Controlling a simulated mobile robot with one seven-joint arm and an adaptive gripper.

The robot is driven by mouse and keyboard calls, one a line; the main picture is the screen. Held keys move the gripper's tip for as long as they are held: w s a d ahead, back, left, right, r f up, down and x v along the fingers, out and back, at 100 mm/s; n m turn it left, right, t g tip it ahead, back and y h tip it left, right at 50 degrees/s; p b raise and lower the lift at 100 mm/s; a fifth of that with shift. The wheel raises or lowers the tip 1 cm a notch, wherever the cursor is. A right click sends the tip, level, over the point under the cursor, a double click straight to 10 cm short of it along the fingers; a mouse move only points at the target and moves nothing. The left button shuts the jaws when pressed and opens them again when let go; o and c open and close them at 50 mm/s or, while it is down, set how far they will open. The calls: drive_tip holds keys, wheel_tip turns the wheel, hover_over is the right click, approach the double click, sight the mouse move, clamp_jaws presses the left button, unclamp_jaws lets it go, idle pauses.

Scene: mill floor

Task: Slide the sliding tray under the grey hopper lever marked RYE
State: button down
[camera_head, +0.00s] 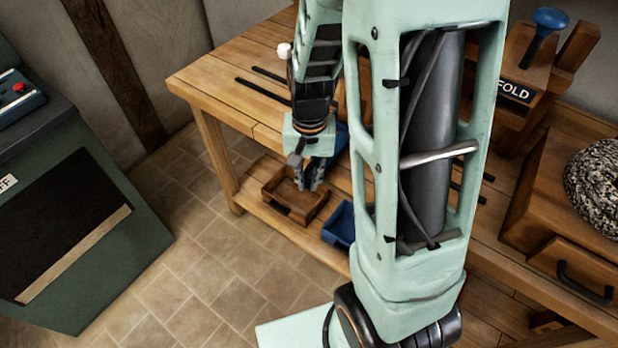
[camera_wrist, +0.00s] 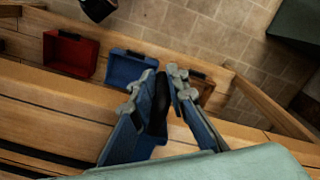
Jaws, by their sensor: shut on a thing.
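The sliding tray looks blue and sits at the bench's front edge; part of it shows behind my gripper in the head view (camera_head: 341,140) and around the fingers in the wrist view (camera_wrist: 124,146). My gripper (camera_head: 306,178) points down there, its fingers shut on a dark piece that appears to be the tray's handle (camera_wrist: 158,104). Most of the tray is hidden. A pale lever knob (camera_head: 284,51) shows left of my arm; its marking is not legible. No RYE label is readable in either view, and my arm covers much of the bench.
Dark rails (camera_head: 262,91) run along the bench top. A brown bin (camera_head: 275,211), a blue bin (camera_head: 337,229) and a red bin (camera_wrist: 71,52) rest on the lower shelf. A blue-knobbed lever (camera_head: 550,18) stands above a FOLD label. A green cabinet (camera_head: 110,225) stands left across open floor.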

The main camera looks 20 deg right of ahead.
drive_tip(key=shift+r, duration=0.1)
drive_tip(key=c, duration=2)
unclamp_jaws()
drive_tip(key=shift+a, duration=0.1)
wheel_tip(320, 180, up, 12)
